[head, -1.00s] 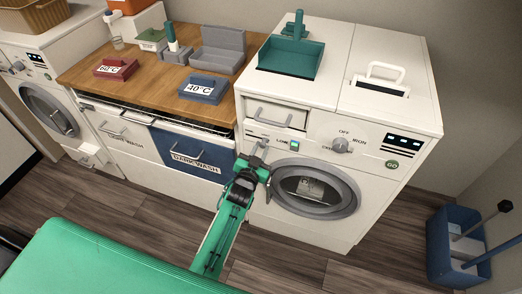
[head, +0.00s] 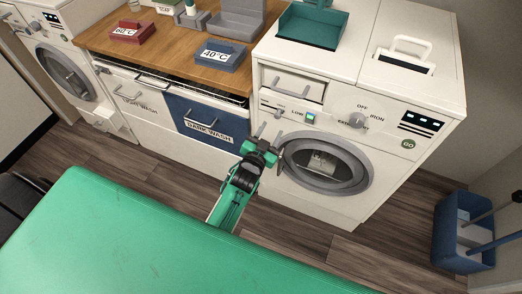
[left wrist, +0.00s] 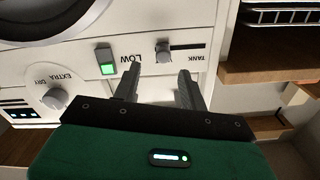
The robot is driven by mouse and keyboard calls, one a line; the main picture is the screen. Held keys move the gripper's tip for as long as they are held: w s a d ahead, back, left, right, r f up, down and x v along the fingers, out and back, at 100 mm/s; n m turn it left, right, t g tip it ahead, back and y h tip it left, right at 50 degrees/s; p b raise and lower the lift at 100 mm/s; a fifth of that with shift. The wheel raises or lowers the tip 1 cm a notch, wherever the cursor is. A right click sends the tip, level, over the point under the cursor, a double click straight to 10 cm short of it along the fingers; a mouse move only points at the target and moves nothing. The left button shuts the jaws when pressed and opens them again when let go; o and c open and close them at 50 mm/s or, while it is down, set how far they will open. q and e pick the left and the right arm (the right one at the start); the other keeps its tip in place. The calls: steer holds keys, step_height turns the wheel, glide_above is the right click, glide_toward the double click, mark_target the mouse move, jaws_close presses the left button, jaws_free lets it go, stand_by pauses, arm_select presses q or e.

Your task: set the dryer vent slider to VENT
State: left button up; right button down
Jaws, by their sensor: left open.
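The dryer vent slider is a small grey knob (left wrist: 163,52) on a dark slot in the white dryer panel. In the left wrist view, which shows the panel upside down, the slot runs right from the knob, and "TANK" is printed near it. No VENT label is readable. The knob also shows in the head view (head: 280,113), left of the "LOW" light. My left gripper (head: 271,134) is open and empty, in front of the dryer and below the slider in the head view. In the left wrist view its fingertips (left wrist: 157,72) are spread, with the knob beyond the gap between them.
Right of the slider in the head view are the lit green button (head: 311,118) and a dial (head: 357,120). The round dryer door (head: 327,163) is below, a drawer (head: 291,84) above. The dark wash bin (head: 205,117) is left. A blue bin (head: 462,235) stands right on the floor.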

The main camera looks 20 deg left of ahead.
arm_select(q)
steer(key=s+b, duration=0.1)
steer(key=s, duration=0.7)
steer(key=shift+s, duration=0.2)
arm_select(e)
steer(key=shift+w+a+f, duration=0.4)
steer(key=shift+w+a, duration=0.2)
steer(key=shift+w, duration=0.15)
steer(key=shift+d, duration=0.1)
steer(key=shift+s+d, duration=0.2)
steer(key=shift+d, duration=0.15)
